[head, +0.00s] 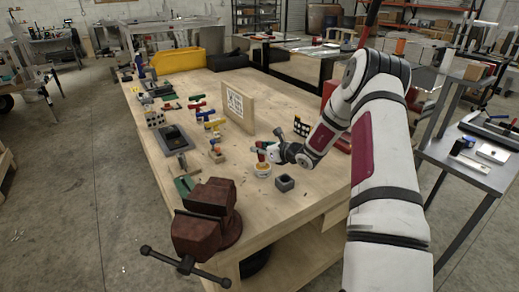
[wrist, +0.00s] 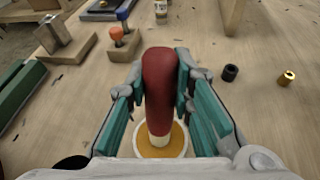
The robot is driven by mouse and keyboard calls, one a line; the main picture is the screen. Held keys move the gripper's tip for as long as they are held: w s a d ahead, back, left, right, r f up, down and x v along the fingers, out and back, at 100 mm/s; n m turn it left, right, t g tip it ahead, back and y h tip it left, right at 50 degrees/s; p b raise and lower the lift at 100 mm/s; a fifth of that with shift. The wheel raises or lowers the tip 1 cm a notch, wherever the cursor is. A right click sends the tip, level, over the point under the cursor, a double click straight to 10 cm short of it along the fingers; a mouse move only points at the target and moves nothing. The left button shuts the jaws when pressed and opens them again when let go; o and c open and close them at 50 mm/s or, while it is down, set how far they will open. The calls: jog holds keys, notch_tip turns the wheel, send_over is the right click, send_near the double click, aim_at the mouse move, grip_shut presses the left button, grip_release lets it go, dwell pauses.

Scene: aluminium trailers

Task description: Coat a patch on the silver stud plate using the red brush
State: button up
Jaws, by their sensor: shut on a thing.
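My gripper (wrist: 160,95) is shut on the red handle of the brush (wrist: 158,75); in the head view my gripper (head: 268,152) is low over the near part of the bench. The brush stands upright with its pale lower end over or in a round white-rimmed cup (wrist: 184,146) of amber coating; its tip is hidden. In the head view the cup (head: 262,172) stands on the bench top below my gripper. A small greyish plate with rows of light studs (head: 155,119) lies at the bench's left edge; I cannot tell for sure that it is the silver stud plate.
A red-brown vise (head: 208,215) is at the near corner. An upright wooden board (head: 237,106) stands farther back.

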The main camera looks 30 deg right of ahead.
jog(key=shift+r+p, duration=0.95)
jog(key=shift+r, duration=2.55)
